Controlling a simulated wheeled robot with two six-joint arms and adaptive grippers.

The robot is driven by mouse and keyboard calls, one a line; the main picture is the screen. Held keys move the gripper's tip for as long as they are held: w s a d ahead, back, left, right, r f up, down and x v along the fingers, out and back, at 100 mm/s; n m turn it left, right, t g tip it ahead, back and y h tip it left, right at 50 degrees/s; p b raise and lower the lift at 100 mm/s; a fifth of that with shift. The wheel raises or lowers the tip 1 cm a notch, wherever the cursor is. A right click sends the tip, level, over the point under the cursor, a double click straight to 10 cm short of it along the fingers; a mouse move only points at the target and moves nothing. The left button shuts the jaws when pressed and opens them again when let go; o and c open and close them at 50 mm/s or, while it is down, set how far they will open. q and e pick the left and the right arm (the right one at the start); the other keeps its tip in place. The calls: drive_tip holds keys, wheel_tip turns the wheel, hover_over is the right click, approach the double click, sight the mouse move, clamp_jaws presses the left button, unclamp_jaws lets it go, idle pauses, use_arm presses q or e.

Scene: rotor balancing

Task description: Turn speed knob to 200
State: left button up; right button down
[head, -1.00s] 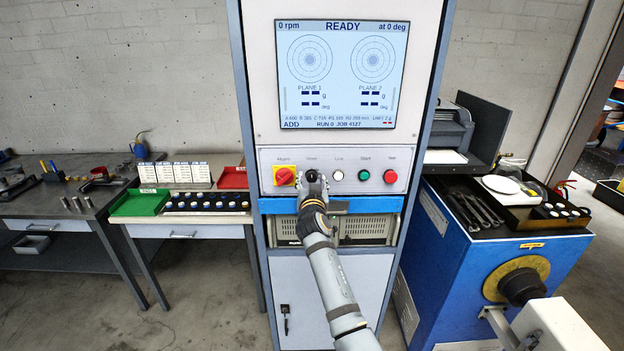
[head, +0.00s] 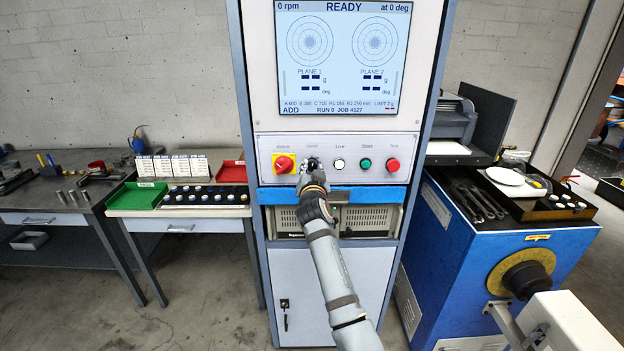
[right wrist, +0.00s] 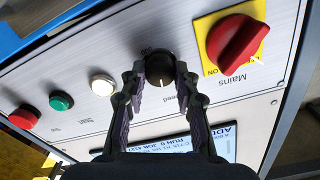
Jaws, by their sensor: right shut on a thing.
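The speed knob (right wrist: 159,68) is a black round knob with a light pointer line on the grey control panel. In the right wrist view it sits between the two fingers of my right gripper (right wrist: 160,78), which is shut on it. In the head view the right gripper (head: 312,169) reaches up to the panel and covers part of the knob (head: 312,163). Part of a scale number shows beside the knob; the rest of the scale is hidden or too small to read. The screen (head: 342,60) reads 0 rpm and READY. My left gripper does not show.
The red mains switch (right wrist: 234,43) on its yellow plate is close beside the knob. On the other side are the white live lamp (head: 339,164), the green start button (head: 365,164) and a red button (head: 392,165). A blue ledge (head: 377,194) runs below the panel.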

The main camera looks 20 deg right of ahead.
sight(312, 133)
drive_tip(key=m+b, duration=0.3)
drive_tip(key=b, duration=0.2)
drive_tip(key=shift+f+m+b, duration=0.3)
drive_tip(key=shift+m, duration=0.1)
drive_tip(key=shift+r+m+b, duration=0.25)
drive_tip(key=shift+m+b, duration=0.75)
drive_tip(key=shift+b, duration=0.1)
drive_tip(key=c, duration=1)
unclamp_jaws()
wheel_tip(312, 133, up, 10)
drive_tip(key=shift+f, duration=0.2)
drive_tip(key=shift+r, duration=0.2)
drive_tip(key=shift+d, duration=0.1)
